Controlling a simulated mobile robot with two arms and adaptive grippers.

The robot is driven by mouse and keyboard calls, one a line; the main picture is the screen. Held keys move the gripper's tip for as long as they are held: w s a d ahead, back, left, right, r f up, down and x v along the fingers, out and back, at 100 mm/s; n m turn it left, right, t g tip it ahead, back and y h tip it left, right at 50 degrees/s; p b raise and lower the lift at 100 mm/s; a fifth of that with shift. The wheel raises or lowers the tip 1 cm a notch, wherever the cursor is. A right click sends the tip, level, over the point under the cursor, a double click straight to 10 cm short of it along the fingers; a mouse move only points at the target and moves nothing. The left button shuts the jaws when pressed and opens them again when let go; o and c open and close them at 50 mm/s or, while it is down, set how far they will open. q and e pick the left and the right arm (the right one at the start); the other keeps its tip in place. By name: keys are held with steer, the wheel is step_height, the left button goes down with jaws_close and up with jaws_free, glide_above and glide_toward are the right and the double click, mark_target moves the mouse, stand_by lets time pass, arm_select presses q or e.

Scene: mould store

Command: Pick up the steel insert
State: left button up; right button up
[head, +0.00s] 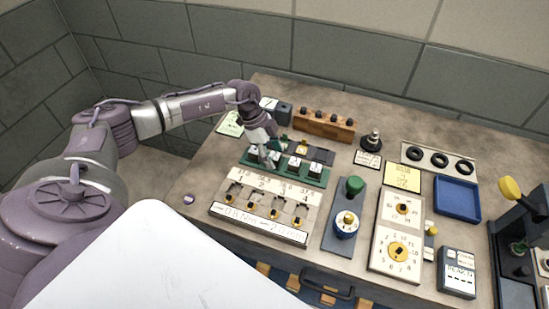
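My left gripper (265,155) points down over the left part of a green rack (312,180) on the workbench. The rack holds several small light and dark pieces in a row. The steel insert cannot be told apart for sure; a small pale metallic piece (294,163) sits in the rack just right of my fingers. My fingers cover the rack's left end, and whether they are open, shut or touching a piece is too small to tell. My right gripper is not in view.
A numbered white panel (222,208) with several yellow-marked slots lies in front of the rack. A wooden block (323,124) with dark knobs stands behind it. A blue tray (457,198) and dial panels (382,262) are to the right.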

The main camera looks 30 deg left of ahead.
mark_target(275, 156)
arm_select(q)
jaws_close()
steer(key=shift+r, duration=0.1)
steer(key=shift+r, duration=0.1)
steer(key=shift+w+r+b, duration=0.1)
steer(key=shift+r+b, duration=0.25)
steer(key=shift+r, duration=0.3)
steer(key=r, duration=0.1)
steer(key=r+b, duration=0.1)
steer(key=shift+d+r, duration=0.35)
steer(key=d+r, duration=0.9)
steer(key=d, duration=0.2)
steer(key=shift+s+r, duration=0.3)
steer(key=shift+r, duration=0.1)
